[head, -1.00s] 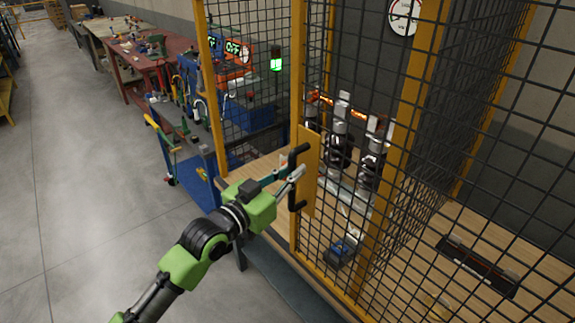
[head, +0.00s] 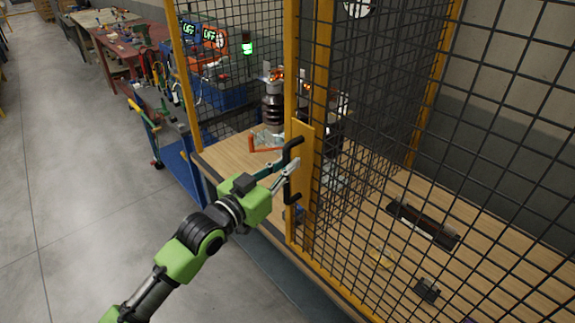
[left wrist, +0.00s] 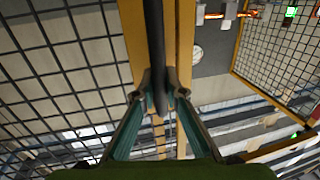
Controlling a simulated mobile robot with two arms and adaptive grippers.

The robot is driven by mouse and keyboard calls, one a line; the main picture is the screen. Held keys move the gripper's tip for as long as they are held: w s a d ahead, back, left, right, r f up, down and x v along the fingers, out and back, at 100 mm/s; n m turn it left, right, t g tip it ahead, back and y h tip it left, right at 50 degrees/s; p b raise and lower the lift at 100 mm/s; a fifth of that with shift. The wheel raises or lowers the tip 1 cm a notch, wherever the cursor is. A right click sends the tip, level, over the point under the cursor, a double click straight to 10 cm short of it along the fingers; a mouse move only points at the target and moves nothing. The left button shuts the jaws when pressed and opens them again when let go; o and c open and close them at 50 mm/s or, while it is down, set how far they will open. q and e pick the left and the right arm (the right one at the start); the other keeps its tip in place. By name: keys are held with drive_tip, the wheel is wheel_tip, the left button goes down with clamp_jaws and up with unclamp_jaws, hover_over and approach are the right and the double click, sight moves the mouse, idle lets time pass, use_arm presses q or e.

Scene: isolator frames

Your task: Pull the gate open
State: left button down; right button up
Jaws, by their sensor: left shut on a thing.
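The gate (head: 291,70) is a black wire-mesh panel in a yellow frame. A yellow plate (head: 304,190) with a black handle (head: 297,145) is on its left edge. My left gripper (head: 287,170) is shut on the handle from the left side. In the left wrist view, the fingertips (left wrist: 160,88) close around the dark handle bar (left wrist: 154,35). Left of the gate's edge is a mesh-free gap onto the wooden deck. The gate overlaps the wide yellow post (head: 320,110) beside it. My right gripper is out of view.
Dark ribbed insulators (head: 272,105) stand on the wooden deck (head: 228,158), partly behind the gate. An orange-handled tool lies near the gap. A blue cart (head: 182,170) stands left of the cage. The grey floor (head: 80,190) at left is clear.

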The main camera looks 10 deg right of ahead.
use_arm(q)
drive_tip(key=c, duration=2.1)
unclamp_jaws()
drive_tip(key=v, duration=1.2)
drive_tip(key=shift+a, duration=0.1)
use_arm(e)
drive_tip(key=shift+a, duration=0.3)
